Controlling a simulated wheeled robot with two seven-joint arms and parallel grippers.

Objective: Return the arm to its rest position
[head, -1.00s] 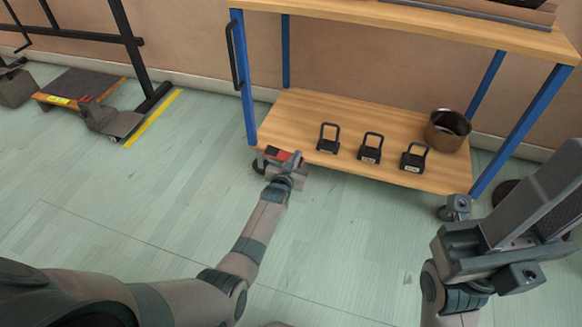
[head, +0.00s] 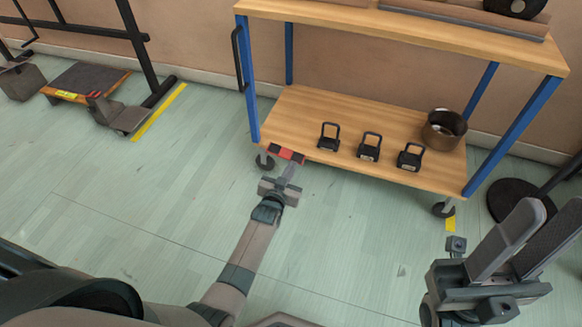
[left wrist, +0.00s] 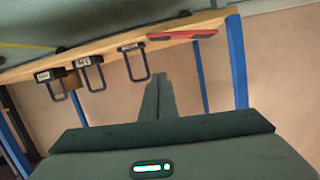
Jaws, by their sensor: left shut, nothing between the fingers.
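My left gripper (head: 289,174) is shut and empty in the head view, with its arm reaching in from the lower left. It points at the front left corner of the cart's lower shelf (head: 290,110). A flat red and dark piece (head: 286,154) lies at that corner, just beyond the fingertips. In the left wrist view the shut fingers (left wrist: 158,90) show in the middle, and the red piece (left wrist: 182,33) lies on the shelf edge. My right gripper (head: 552,212) is at the lower right of the head view, its two fingers apart with nothing seen between them.
Several black padlock-shaped objects (head: 369,147) stand along the shelf front, with a brown pot (head: 443,130) at its right. A black round base (head: 515,202) stands right of the cart. A pedal-like device (head: 90,90) is at the far left. The floor before the cart is clear.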

